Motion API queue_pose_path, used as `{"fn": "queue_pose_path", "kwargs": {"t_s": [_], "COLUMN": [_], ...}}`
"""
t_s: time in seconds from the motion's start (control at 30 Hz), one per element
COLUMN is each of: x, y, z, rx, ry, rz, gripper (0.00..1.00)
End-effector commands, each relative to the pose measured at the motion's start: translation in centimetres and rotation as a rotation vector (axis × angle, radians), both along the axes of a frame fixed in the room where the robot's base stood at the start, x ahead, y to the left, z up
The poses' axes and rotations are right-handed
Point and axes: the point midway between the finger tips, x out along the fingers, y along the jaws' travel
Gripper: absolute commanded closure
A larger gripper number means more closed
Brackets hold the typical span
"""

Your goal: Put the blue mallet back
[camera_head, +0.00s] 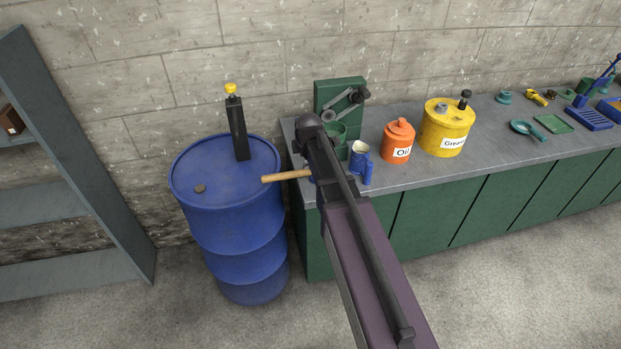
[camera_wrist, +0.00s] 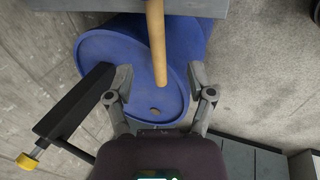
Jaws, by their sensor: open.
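The blue mallet's wooden handle (camera_head: 285,176) sticks out left past the counter end, over the blue drum. My arm hides its middle. A blue piece with a pale face (camera_head: 360,163), in line with the handle to the right of my arm, appears to be the mallet's head. In the wrist view the handle (camera_wrist: 156,45) comes down from the top edge, its end in the picture between my fingertips. My gripper (camera_wrist: 161,78) is open, with no finger seen touching the handle. My fingers are hidden in the head view.
The blue drum (camera_head: 225,195) carries a black upright (camera_head: 237,130) with a yellow top. The grey counter (camera_head: 375,178) holds a green machine (camera_head: 340,95), an orange oil can (camera_head: 398,142) and a yellow grease can (camera_head: 446,128). A grey shelf unit (camera_head: 80,150) stands left.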

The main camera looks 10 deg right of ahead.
Motion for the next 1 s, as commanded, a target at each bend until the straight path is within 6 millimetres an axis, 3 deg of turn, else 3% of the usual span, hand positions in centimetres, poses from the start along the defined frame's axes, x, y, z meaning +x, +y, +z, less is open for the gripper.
{"fn": "queue_pose_path", "kwargs": {"t_s": [0.27, 1.0], "x": [-3.7, -20.8], "y": [0.1, 0.4], "z": [-0.4, -1.4], "rx": [0.076, 0.291], "ry": [0.055, 0.285], "rz": [-0.201, -1.309], "gripper": [0.30, 0.30]}}
